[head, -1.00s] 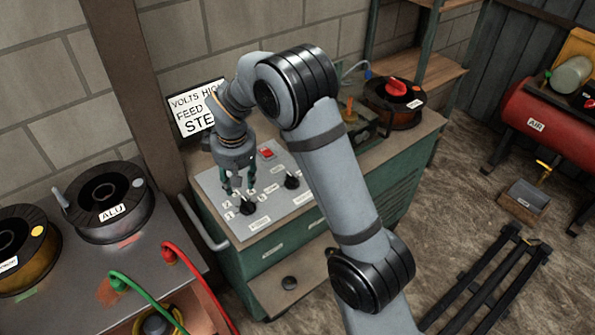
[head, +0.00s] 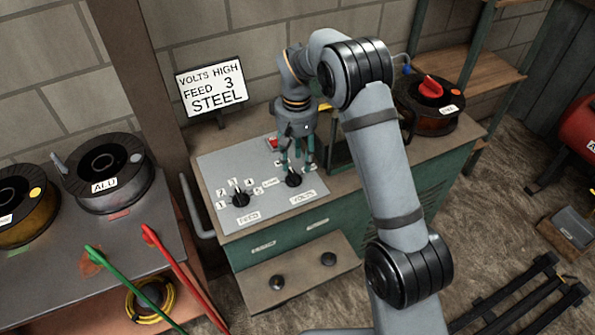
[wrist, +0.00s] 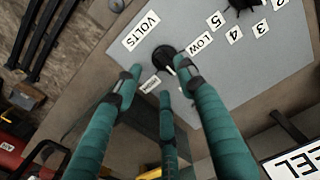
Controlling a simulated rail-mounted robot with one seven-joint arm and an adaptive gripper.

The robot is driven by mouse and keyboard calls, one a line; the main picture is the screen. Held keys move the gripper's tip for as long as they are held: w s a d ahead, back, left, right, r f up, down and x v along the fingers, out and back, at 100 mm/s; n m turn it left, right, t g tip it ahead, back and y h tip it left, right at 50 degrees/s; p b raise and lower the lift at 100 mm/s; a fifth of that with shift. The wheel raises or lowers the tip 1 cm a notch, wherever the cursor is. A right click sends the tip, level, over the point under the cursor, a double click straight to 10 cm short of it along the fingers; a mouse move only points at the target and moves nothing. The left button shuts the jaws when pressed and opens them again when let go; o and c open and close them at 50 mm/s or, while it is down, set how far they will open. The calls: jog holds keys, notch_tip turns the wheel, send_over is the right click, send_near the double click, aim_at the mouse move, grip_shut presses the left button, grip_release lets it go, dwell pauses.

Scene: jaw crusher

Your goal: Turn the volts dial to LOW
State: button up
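The volts dial (head: 293,180) is a black knob on the grey panel, above the VOLTS label (head: 303,197); it also shows in the wrist view (wrist: 164,55). The LOW label (wrist: 207,42) is beside it; another small label (wrist: 149,85) is partly covered and hard to read. My three-fingered gripper (head: 296,168) is over the volts dial, with its teal fingers spread apart. In the wrist view the fingertips (wrist: 160,78) lie around the near side of the dial; I cannot tell whether they touch it. The sign (head: 212,90) reads VOLTS HIGH, FEED 3, STEEL.
The feed dial (head: 241,199), with numbered labels, is left of the volts dial. A red switch (head: 273,142) is behind my gripper. Wire spools (head: 108,178) stand on the left bench; another spool (head: 428,105) is at the cabinet's back right.

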aim_at(296, 174)
notch_tip(296, 174, down, 6)
jog(key=shift+a+r, duration=0.1)
jog(key=shift+r, duration=0.1)
jog(key=c, duration=0.3)
grip_shut()
dwell(0.3)
